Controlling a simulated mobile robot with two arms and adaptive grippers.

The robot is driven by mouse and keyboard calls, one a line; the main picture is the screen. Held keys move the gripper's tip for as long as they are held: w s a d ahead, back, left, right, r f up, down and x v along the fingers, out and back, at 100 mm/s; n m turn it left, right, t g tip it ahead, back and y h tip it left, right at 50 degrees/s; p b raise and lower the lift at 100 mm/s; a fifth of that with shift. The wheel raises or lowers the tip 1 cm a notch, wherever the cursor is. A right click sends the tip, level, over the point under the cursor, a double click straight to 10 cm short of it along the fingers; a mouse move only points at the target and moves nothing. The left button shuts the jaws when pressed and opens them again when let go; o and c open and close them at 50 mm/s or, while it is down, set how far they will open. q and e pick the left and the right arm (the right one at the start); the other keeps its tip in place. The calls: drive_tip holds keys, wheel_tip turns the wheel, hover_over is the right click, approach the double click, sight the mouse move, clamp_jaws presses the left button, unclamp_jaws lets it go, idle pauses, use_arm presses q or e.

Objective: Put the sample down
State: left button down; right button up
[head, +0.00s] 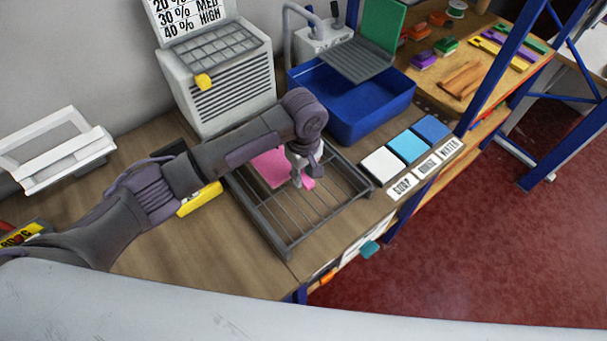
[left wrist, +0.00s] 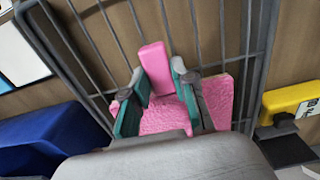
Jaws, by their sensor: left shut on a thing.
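The pink sample (head: 271,167) is at the grey wire rack (head: 268,235) on the wooden bench. My left gripper (head: 306,177) is over the rack, pointing down, and is shut on a pink piece. In the left wrist view my left gripper (left wrist: 157,77) has its fingers on both sides of a smooth pink block (left wrist: 154,62). Rough, textured pink material (left wrist: 219,98) shows behind and between the fingers. Whether the block and the rough part are one piece, and whether the sample bears on the bars, I cannot tell. My right gripper is not in view.
A blue basin (head: 375,113) stands behind the rack, and a grey slatted machine (head: 232,85) stands at the back left. White, light-blue and blue pads (head: 407,146) lie right of the rack. A yellow object (head: 199,199) lies left of it. Bare bench (head: 185,245) is at the front left.

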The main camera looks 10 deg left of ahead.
use_arm(q)
drive_tip(key=shift+f, duration=0.95)
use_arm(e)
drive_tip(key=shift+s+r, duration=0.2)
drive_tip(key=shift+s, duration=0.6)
use_arm(q)
drive_tip(key=shift+f, duration=0.1)
drive_tip(key=c, duration=0.9)
unclamp_jaws()
drive_tip(key=shift+c, duration=0.2)
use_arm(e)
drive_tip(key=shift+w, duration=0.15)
use_arm(q)
drive_tip(key=shift+r, duration=0.3)
wheel_tip(320, 180, up, 12)
drive_tip(key=b, duration=0.1)
drive_tip(key=shift+f, duration=0.15)
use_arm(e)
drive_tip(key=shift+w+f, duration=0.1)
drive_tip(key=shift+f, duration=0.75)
